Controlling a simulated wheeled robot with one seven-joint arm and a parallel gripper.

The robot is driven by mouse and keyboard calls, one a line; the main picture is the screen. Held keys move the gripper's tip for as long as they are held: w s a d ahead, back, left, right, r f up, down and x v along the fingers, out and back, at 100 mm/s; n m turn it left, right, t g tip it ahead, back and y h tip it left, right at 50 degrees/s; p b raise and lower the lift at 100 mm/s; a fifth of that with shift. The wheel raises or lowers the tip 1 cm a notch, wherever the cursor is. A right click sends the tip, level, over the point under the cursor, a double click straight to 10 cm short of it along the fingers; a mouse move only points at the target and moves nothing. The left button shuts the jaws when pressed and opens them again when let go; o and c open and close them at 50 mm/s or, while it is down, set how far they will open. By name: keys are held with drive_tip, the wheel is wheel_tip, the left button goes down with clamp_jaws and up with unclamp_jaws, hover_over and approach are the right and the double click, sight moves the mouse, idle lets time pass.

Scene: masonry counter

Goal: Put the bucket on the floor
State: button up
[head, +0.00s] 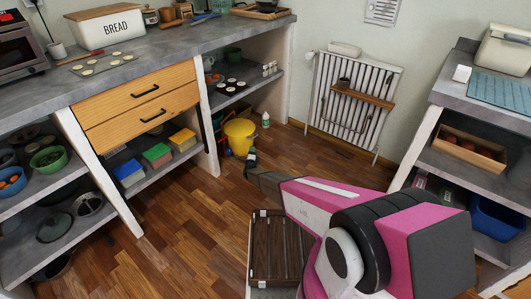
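A yellow bucket (239,140) stands upright, mouth up, low down beside the end of the grey counter. Blue and reddish parts show at its lower left, and I cannot tell whether it rests on them or directly on the wooden floor (190,225). My arm comes in from the lower right toward the bucket. My gripper (250,159) is a small dark shape just in front of the bucket's lower right side. I cannot tell whether it touches the bucket, and its fingers are too small to read.
A counter (50,100) with drawers and loaded shelves runs along the left. A white bottle (265,119) stands near the wall by a radiator (352,105). A shelf unit (470,150) is at right. A dark slatted rack (275,245) lies below my arm. The middle floor is clear.

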drive_tip(key=s+d+r+n+g+y, duration=0.2)
drive_tip(key=s+d+r+n+g, duration=0.4)
drive_tip(key=r, duration=0.5)
drive_tip(key=s+d+r+n+g+y, duration=0.1)
drive_tip(key=s+d+r+n+g, duration=0.2)
drive_tip(key=s+d+r+n, duration=0.5)
drive_tip(key=s+d+r+n+g, duration=0.2)
drive_tip(key=s+d+r, duration=0.3)
drive_tip(key=s, duration=0.7)
drive_tip(key=s+d+r+n+g+h, duration=0.1)
drive_tip(key=s+d+r+n+g, duration=0.1)
drive_tip(key=s+d+r+g, duration=0.3)
drive_tip(key=s+d+r+n+g+h, duration=0.1)
drive_tip(key=s+d+r+n+g, duration=0.2)
drive_tip(key=s+r, duration=0.9)
drive_tip(key=s+d+g, duration=0.1)
drive_tip(key=s+d, duration=0.1)
drive_tip(key=s, duration=0.7)
drive_tip(key=shift+s, duration=0.25)
